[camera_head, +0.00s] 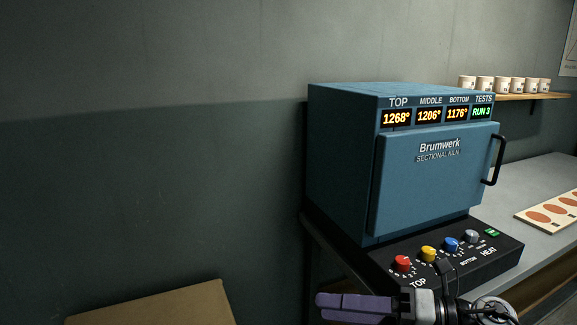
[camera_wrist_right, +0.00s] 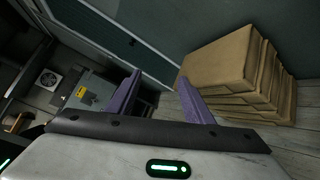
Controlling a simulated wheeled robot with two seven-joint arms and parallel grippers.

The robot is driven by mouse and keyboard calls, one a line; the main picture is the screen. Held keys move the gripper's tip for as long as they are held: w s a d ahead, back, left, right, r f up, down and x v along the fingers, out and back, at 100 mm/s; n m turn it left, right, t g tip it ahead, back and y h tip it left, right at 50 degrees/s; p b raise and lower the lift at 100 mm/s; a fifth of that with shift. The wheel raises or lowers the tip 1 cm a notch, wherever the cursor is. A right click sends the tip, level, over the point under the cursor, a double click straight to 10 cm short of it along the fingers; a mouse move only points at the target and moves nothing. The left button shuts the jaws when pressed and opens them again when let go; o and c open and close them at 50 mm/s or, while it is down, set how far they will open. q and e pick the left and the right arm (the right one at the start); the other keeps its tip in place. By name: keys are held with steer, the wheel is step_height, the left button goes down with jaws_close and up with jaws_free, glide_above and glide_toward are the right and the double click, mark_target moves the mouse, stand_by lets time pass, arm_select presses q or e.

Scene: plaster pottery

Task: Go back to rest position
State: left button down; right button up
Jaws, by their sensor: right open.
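My right gripper (camera_head: 325,307) shows at the bottom of the head view, its purple fingers pointing left, in front of and below the kiln's control panel (camera_head: 385,268). In the right wrist view the two purple fingers (camera_wrist_right: 160,97) stand apart with nothing between them. The blue kiln (camera_head: 340,165) has its door (camera_head: 430,190) shut. Its displays read 1268°, 1206°, 1176° and RUN 3. The panel has red, yellow, blue and grey knobs and a lit green switch (camera_head: 492,232). My left gripper is not in view.
A stack of brown slabs or boxes (camera_wrist_right: 225,62) is right of the fingers in the wrist view. A brown surface (camera_head: 150,303) shows at lower left in the head view. A grey bench (camera_head: 530,180) holds a card with orange discs (camera_head: 550,213). Several cups (camera_head: 500,84) stand on a shelf.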

steer(key=s+d+f+m+t+h, duration=0.25)
steer(key=f+m+t+h, duration=0.45)
steer(key=m, duration=0.6)
steer(key=s+d+f+m+t+h, duration=0.1)
steer(key=d+f+m+t+h, duration=0.2)
steer(key=f+m, duration=0.85)
steer(key=s+d+f+m+g+h, duration=0.1)
steer(key=s+f+m+g, duration=0.2)
steer(key=s+f+m, duration=0.3)
steer(key=s+d+f+m+g+h, duration=0.2)
steer(key=s+f+m, duration=0.3)
steer(key=s+f, duration=0.4)
steer(key=s+g, duration=0.1)
steer(key=s, duration=0.2)
steer(key=shift+s+f+m+h, duration=0.15)
steer(key=shift+s+m+h, duration=0.1)
steer(key=shift+m+h, duration=0.1)
steer(key=shift+c, duration=0.5)
